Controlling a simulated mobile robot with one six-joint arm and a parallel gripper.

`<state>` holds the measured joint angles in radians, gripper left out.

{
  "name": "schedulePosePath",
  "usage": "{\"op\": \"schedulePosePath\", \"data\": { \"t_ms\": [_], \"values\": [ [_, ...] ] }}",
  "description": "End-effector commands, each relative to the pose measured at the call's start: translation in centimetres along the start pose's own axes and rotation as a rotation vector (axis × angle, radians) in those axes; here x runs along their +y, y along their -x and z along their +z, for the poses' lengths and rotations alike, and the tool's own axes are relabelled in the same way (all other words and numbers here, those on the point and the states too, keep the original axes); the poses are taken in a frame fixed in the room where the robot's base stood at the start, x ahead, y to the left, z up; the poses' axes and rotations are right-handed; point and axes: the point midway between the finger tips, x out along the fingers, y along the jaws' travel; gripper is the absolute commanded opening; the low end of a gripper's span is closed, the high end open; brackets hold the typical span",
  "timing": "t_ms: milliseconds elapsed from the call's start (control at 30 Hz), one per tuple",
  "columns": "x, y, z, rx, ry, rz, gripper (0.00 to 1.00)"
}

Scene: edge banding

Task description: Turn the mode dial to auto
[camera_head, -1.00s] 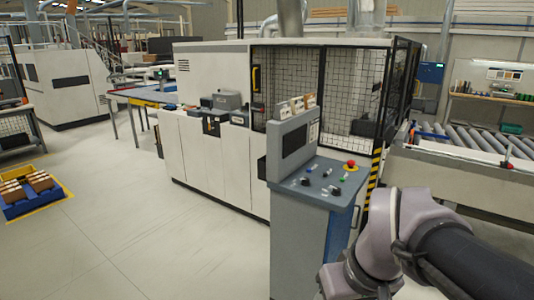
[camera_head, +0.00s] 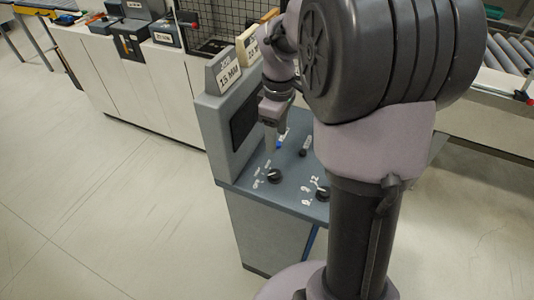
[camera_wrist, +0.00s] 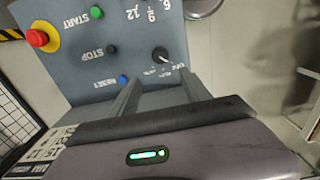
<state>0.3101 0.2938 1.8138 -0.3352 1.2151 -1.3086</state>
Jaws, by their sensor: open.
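The mode dial is a black knob (camera_head: 274,176) on the blue-grey sloped panel of the control console. In the wrist view the dial (camera_wrist: 160,53) sits just beyond my fingers, with small upside-down labels below it. Its white mark points to the lower right there; which label it meets is too small to tell for sure. My gripper (camera_wrist: 161,80) is open and empty, its two fingers apart, with the dial ahead of the gap between them. In the head view my gripper (camera_head: 270,145) points down over the panel, close to the dial.
The wrist view shows a red emergency stop (camera_wrist: 38,38), a green START button (camera_wrist: 97,12), a black STOP button (camera_wrist: 112,50) and a blue RESET button (camera_wrist: 122,80). A second black dial (camera_head: 322,194) is beside the mode dial. The raised screen housing (camera_head: 240,125) stands close to my gripper.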

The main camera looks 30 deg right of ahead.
Motion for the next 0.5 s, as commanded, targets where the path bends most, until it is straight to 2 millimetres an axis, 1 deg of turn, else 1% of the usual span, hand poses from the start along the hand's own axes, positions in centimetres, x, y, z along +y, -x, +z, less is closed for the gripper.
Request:
{"op": "schedulePosePath", "data": {
  "t_ms": [33,100,300,400,500],
  "values": [
    [-0.1,-2.0,0.0,-0.002,0.001,-0.004,0.56],
    [-0.1,-4.3,0.1,-0.003,0.000,-0.005,0.56],
    [-0.1,-10.3,0.0,-0.002,-0.001,-0.004,0.56],
    [-0.1,-12.6,0.0,-0.002,-0.001,-0.003,0.56],
    [-0.1,-14.1,0.0,0.000,-0.001,-0.002,0.56]
  ]
}}
